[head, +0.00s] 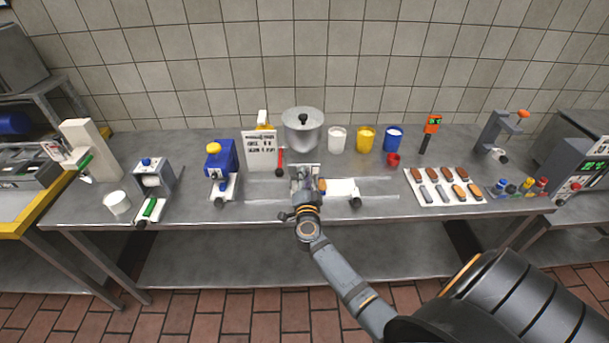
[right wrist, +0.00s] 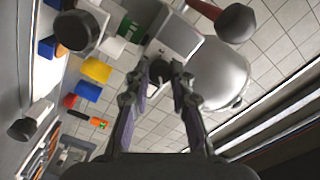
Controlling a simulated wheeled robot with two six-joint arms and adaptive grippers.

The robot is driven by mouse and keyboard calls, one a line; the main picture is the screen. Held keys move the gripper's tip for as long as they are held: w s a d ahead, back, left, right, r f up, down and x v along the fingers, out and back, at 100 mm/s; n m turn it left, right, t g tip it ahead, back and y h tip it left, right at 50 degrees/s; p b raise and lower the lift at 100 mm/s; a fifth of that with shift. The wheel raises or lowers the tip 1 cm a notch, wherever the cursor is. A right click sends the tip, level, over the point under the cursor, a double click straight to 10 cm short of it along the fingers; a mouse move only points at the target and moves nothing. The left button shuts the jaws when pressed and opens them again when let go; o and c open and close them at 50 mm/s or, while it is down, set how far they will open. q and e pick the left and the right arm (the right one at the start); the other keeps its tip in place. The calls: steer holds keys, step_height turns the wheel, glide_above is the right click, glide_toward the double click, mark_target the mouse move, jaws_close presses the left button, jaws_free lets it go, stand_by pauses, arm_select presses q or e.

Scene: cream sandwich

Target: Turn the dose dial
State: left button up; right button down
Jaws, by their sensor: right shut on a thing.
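My right gripper (head: 306,190) reaches the small grey machine (head: 304,171) at the middle of the table, and covers much of its front. In the right wrist view, my right gripper (right wrist: 166,78) has its two fingers on either side of a small dark knob (right wrist: 160,72), which looks like the dose dial, on the light grey box of the machine (right wrist: 181,38). The fingers are closed on this dial. The fingers hide part of the dial, and I see no marking that tells its setting. My left gripper is not in view.
A red-ended lever (head: 280,162) stands just left of the machine, near the white sign (head: 262,150). A lidded metal pot (head: 303,131) is behind. A white block (head: 342,187) with a black knob (head: 355,203) lies to the right. A tray of small pieces (head: 431,174) is farther right.

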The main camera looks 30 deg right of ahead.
steer(key=shift+f+m+b, duration=0.15)
steer(key=shift+m+b, duration=0.2)
steer(key=shift+m, duration=3.3)
steer(key=shift+f+m+b, duration=0.1)
steer(key=shift+m+b, duration=0.2)
steer(key=shift+m, duration=3.35)
steer(key=c, duration=1.2)
jaws_free()
steer(key=shift+r, duration=0.1)
steer(key=shift+o, duration=0.2)
steer(key=shift+s, duration=0.1)
steer(key=v, duration=1.2)
